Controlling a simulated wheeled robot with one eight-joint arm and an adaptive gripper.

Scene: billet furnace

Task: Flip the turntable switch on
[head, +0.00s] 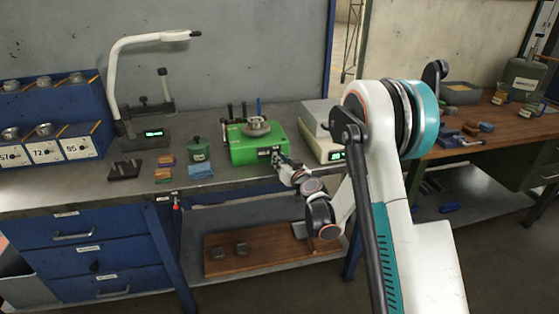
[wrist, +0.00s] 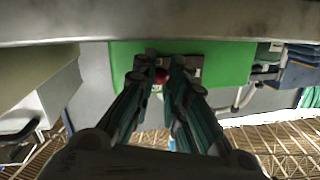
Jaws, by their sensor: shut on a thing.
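The green turntable box (head: 258,150) stands on the grey bench, with a round metal platter (head: 257,127) on top. A small dark switch panel is on its front face. My gripper (head: 279,158) is at that front face in the head view and partly covers the panel. In the wrist view the green front (wrist: 225,60) shows upside down. There my gripper (wrist: 162,70) has its fingers drawn in on either side of a small red-tipped switch (wrist: 160,77) and is shut on it. The fingertips hide part of the switch, so its position cannot be told.
A white scale (head: 322,130) with a lit display stands just right of the turntable. Left of it are a green pot (head: 198,149), coloured blocks (head: 166,165) and a blue stack (head: 201,171). A blue rack (head: 50,120) is far left. The bench front edge runs below my gripper.

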